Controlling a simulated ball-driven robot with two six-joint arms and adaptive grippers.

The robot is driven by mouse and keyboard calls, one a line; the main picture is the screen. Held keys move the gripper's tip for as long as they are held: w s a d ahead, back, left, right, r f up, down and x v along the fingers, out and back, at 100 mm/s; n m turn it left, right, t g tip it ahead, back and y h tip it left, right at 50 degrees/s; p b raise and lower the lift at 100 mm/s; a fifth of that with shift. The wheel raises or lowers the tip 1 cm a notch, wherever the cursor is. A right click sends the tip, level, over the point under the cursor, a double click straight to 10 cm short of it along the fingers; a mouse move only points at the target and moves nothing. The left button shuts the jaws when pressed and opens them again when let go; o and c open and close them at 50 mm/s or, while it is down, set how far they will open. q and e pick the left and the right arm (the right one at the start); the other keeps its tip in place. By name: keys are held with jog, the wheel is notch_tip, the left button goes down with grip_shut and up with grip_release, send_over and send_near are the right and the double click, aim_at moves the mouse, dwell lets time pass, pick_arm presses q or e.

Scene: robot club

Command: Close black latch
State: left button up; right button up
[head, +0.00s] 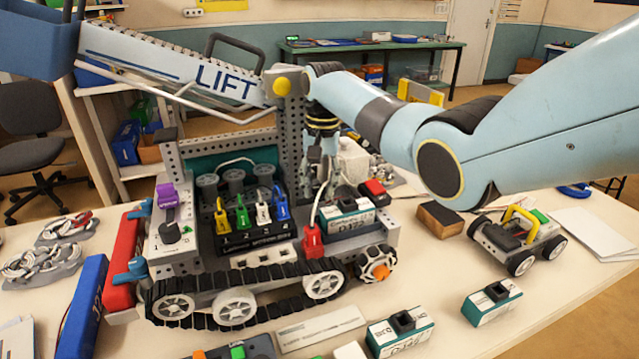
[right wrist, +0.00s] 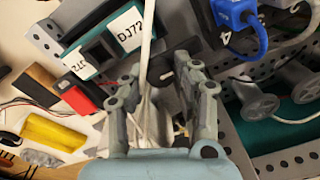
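A white cable (right wrist: 147,60) runs through the view by the left finger. A small dark lever-like part (right wrist: 160,68) lies just beyond the fingertips, between them; it may be the black latch, but I cannot tell for sure or see whether it is open. No contact with it is clear. My left gripper is not in view.
The battery block labelled DJ72 (right wrist: 125,28) is close to the fingers. Coloured plugs (head: 250,212) and grey spools (head: 235,182) stand left of the gripper. The LIFT arm (head: 170,68) reaches over the model. A small wheeled car (head: 517,238) stands at right.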

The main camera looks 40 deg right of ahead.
jog(key=c, duration=0.4)
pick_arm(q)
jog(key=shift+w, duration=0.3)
pick_arm(e)
grip_shut()
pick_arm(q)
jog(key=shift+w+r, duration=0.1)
pick_arm(e)
jog(key=shift+r+n+p, duration=0.2)
jog(key=shift+n+p, duration=0.85)
jog(key=shift+n, duration=0.25)
jog(key=n+p, duration=0.1)
jog(key=n, duration=0.2)
jog(key=shift+n, duration=0.3)
jog(key=n+p, duration=0.1)
jog(key=n, duration=0.4)
jog(key=shift+w+f, duration=0.1)
pick_arm(q)
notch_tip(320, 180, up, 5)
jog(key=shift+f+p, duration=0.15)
jog(key=shift+p, duration=0.2)
pick_arm(e)
jog(key=n, duration=0.6)
jog(key=shift+n, duration=0.4)
